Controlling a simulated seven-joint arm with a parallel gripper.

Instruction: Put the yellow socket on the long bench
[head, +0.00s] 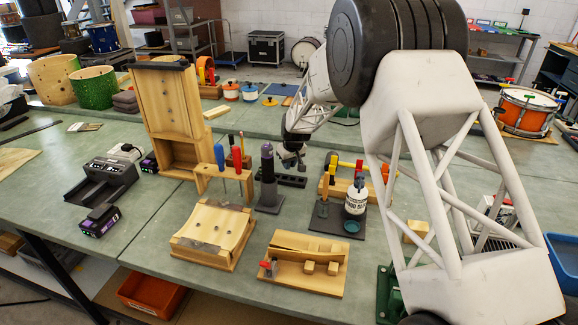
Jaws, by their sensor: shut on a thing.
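My gripper (291,158) is small in the head view, near the middle, above the dark socket rail (281,180). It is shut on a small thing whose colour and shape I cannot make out. I cannot pick out the yellow socket for certain; it may be the thing in my jaws. The long bench (150,232) has a green-grey top and runs across the foreground under the tools. A second green-grey bench top (168,108) lies behind it.
Near the gripper stand a wooden screwdriver rack (222,190), a dark upright tool (267,172) and a white glue bottle (356,198). A tall wooden frame (165,115) stands to the left. Wooden jigs (213,234) and (304,262) lie in front.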

